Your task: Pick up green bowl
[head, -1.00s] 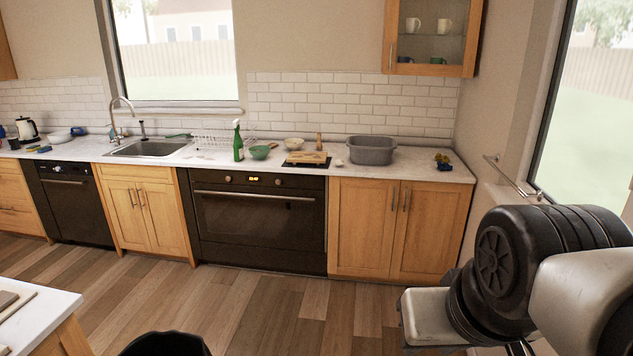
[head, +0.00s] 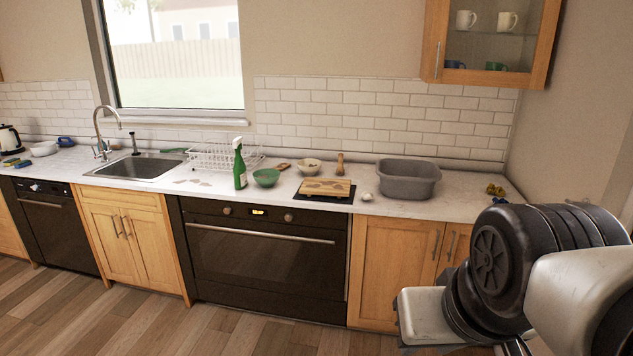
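The green bowl (head: 266,178) sits upright on the white counter, just right of a green spray bottle (head: 239,165) and above the oven. It looks empty, though only part of its inside shows. My arm fills the lower right of the head view, well apart from the bowl and on the near side of the counter. My gripper's fingers cannot be made out, so I cannot see whether it is open or shut.
A wire dish rack (head: 222,156) stands behind the spray bottle. A pale bowl (head: 308,167), a wooden board (head: 325,188) and a grey tub (head: 408,178) are to the right. The sink (head: 140,167) is left. The floor (head: 150,325) before the oven is clear.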

